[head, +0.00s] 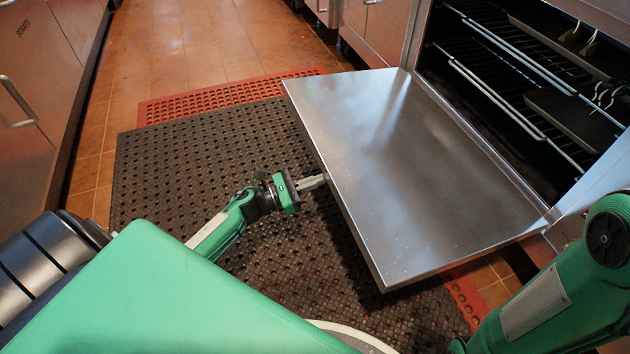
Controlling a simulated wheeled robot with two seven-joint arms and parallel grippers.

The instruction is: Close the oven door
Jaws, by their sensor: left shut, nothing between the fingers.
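The oven door (420,165) is a flat steel panel, folded down open and lying about level in front of the oven. The oven (500,120) is at the upper right, its dark inside exposed. My left gripper (318,182) is shut and empty, with its fingertips at the door's left outer edge. The fingertips look close to or partly under that edge; I cannot tell if they touch it. My right arm (560,290) shows at the lower right, near the door's hinge side, but its gripper is out of view.
Wire racks (510,80) with dark trays (575,118) are inside the oven. A black perforated mat (190,190) and a red mat (200,102) cover the tiled floor. A cabinet with a handle (18,102) stands at the left. The floor at the top is clear.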

